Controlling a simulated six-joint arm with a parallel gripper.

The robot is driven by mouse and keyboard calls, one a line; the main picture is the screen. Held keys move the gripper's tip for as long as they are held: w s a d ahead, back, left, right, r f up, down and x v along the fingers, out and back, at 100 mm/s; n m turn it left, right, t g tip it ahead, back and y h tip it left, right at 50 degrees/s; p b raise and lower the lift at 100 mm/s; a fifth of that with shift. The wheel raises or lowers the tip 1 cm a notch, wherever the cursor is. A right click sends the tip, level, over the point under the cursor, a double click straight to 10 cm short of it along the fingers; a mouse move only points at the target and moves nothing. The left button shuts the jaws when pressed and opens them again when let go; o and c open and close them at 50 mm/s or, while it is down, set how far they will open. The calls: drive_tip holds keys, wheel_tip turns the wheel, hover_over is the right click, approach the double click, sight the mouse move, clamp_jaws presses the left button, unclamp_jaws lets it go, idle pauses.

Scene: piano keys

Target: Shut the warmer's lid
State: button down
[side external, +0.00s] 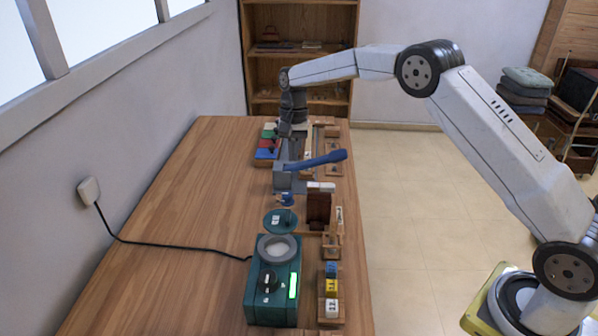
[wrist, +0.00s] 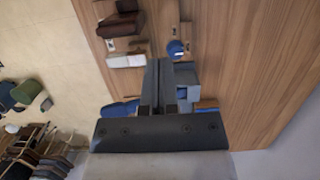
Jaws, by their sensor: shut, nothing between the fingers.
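The warmer (side external: 271,287) is a teal-green box at the near end of the table, with a lit green strip on its front. Its round grey well (side external: 278,247) is open on top. The lid (side external: 281,221), a teal disc with a white mark, stands raised at the well's far side. My gripper (side external: 291,150) is at the far end of the table, well beyond the warmer, by the grey press (side external: 287,179) with its blue lever (side external: 322,160). In the wrist view my gripper (wrist: 165,63) has its fingers together and empty. The warmer is not clearly seen there.
Beyond the lid lies a small blue item (side external: 287,199). A dark brown block (side external: 318,209) and a rack of blue, yellow and white blocks (side external: 331,290) line the right edge. Coloured blocks (side external: 266,145) are at the far end. A black cord (side external: 165,243) crosses the left side.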

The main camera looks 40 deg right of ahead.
sight(287, 238)
drive_tip(key=shift+w+f, duration=0.1)
drive_tip(key=shift+w, duration=0.15)
drive_tip(key=shift+f, duration=0.1)
drive_tip(key=s+a+f, duration=0.2)
drive_tip(key=f, duration=0.2)
drive_tip(key=s+a+f, duration=0.2)
drive_tip(key=f, duration=0.3)
drive_tip(key=shift+s+a+f, duration=0.25)
drive_tip(key=shift+s+a, duration=0.05)
idle(0.4)
drive_tip(key=shift+s+a, duration=2.95)
drive_tip(key=shift+s, duration=0.05)
drive_tip(key=shift+w, duration=0.1)
